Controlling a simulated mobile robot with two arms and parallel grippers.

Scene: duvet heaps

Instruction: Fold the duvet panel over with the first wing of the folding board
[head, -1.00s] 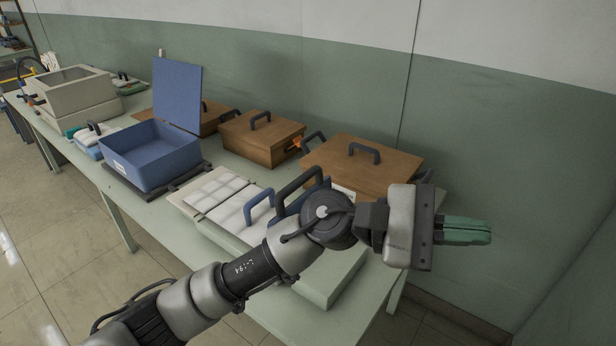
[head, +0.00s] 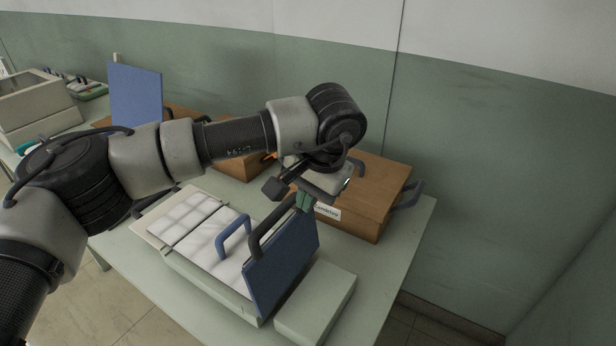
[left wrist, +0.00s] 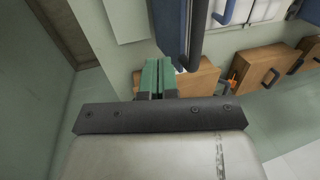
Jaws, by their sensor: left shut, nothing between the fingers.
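The white quilted duvet panel (head: 190,228) lies flat on the pale folding board (head: 215,287) on the table. A blue wing (head: 283,262) with a dark handle (head: 262,237) stands steeply raised at the board's right side. A smaller blue handle (head: 234,236) stands over the panel beside it. My left gripper (head: 304,202), with green fingers, is shut and empty at the wing's upper far end. In the left wrist view the fingers (left wrist: 158,77) point toward the wing (left wrist: 170,28) and its handle (left wrist: 195,35); I cannot tell whether they touch. My right gripper is out of view.
A wooden box (head: 365,205) with handles stands just behind my gripper. Another wooden box (head: 238,168) is partly hidden by my arm. A blue lid (head: 135,95) stands up at the left. A pale green block (head: 318,300) sits right of the wing.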

